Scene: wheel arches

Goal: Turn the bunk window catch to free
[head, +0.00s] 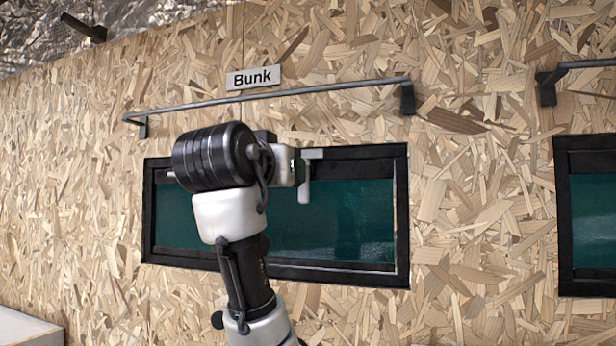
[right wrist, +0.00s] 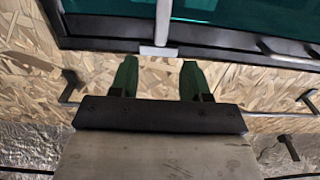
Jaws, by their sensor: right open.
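The bunk window (head: 340,225) is a dark-framed, green-glazed pane under a "Bunk" label (head: 253,77). Its catch (head: 304,188) is a pale lever hanging down over the glass from a small plate on the top frame. In the right wrist view, where the scene appears upside down, the catch lever (right wrist: 163,18) runs from its plate across the frame to the glass. My right gripper (right wrist: 159,62) is open and empty, its green fingers apart, with the catch just beyond and between the tips. My left gripper is not in view.
A grey rail (head: 270,95) on brackets runs along the chipboard wall (head: 480,200) above the window, close over my wrist. Another dark-framed window (head: 594,220) and rail (head: 585,65) are at the right. A pale surface (head: 25,328) shows at lower left.

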